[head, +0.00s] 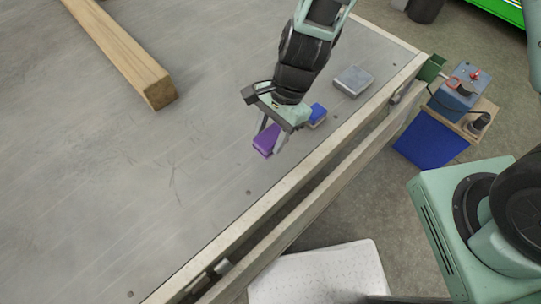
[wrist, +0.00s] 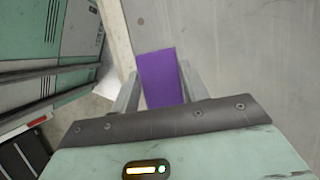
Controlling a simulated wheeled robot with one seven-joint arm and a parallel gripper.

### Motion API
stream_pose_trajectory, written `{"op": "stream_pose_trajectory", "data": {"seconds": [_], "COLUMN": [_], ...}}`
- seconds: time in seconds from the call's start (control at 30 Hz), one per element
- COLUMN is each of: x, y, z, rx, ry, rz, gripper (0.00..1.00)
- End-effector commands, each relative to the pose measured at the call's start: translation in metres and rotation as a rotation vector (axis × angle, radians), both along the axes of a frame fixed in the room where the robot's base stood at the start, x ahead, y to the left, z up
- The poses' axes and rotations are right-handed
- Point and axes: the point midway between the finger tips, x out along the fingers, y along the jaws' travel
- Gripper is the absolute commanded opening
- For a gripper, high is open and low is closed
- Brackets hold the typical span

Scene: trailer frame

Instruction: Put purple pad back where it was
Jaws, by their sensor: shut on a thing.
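The purple pad (head: 265,141) is a small purple block held between the fingers of my gripper (head: 272,138), over the grey trailer bed near its edge rail. In the wrist view the purple pad (wrist: 161,78) sits between the two fingers of my gripper (wrist: 158,88), which flank it on both sides. My gripper is shut on it. I cannot tell whether the pad touches the bed or is slightly above it. Its far side is hidden.
A blue block (head: 317,115) lies just right of my gripper. A grey box (head: 353,80) lies farther back near the rail. A wooden beam (head: 120,50) lies at the upper left. The trailer bed (head: 100,190) is clear on the left. The edge rail (head: 300,190) borders it.

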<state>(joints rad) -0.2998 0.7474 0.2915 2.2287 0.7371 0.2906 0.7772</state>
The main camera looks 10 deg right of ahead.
Motion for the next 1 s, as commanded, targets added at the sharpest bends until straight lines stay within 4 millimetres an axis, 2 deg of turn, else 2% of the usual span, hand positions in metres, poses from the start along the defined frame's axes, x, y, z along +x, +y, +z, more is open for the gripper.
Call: {"op": "stream_pose_trajectory", "data": {"seconds": [0.03,0.2,0.47,0.7,0.97,1.0], "x": [0.0,0.0,0.0,0.0,0.0,0.0], "y": [0.0,0.0,0.0,0.0,0.0,0.0], "z": [-0.016,-0.042,-0.055,-0.083,-0.083,-0.083], "rx": [0.0,0.001,0.001,0.001,0.0,0.0], "ry": [0.0,-0.001,-0.001,-0.001,-0.001,-0.001], "rz": [0.0,0.0,0.0,0.0,0.0,0.0], "gripper": [0.27,0.27,0.27,0.27,0.23,0.53]}}
